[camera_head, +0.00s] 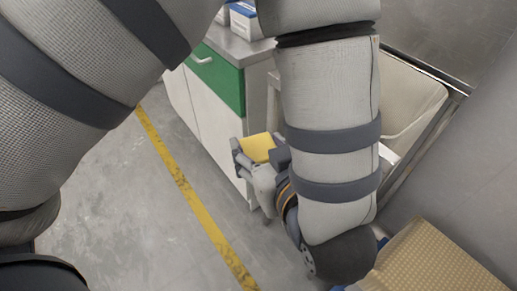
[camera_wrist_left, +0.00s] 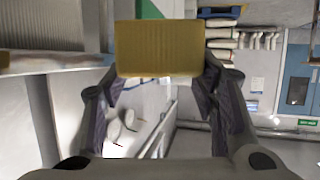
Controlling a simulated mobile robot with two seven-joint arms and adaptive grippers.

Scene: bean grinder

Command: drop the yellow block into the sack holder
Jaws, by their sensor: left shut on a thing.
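My left gripper (camera_head: 257,153) is shut on the yellow block (camera_head: 258,147) and holds it in the air, in front of the white cabinet in the head view. In the left wrist view the block (camera_wrist_left: 160,48) sits level between the two fingertips (camera_wrist_left: 160,72). A pale beige, sack-like shape in a metal frame (camera_head: 415,105) stands to the right behind my forearm; it may be the sack holder, but my arm hides much of it. My right gripper does not show.
A white cabinet with a green drawer (camera_head: 217,80) stands behind the gripper, with boxes (camera_head: 243,20) on its top. A tan textured surface (camera_head: 430,262) lies at the bottom right. Open grey floor with a yellow line (camera_head: 190,195) is to the left.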

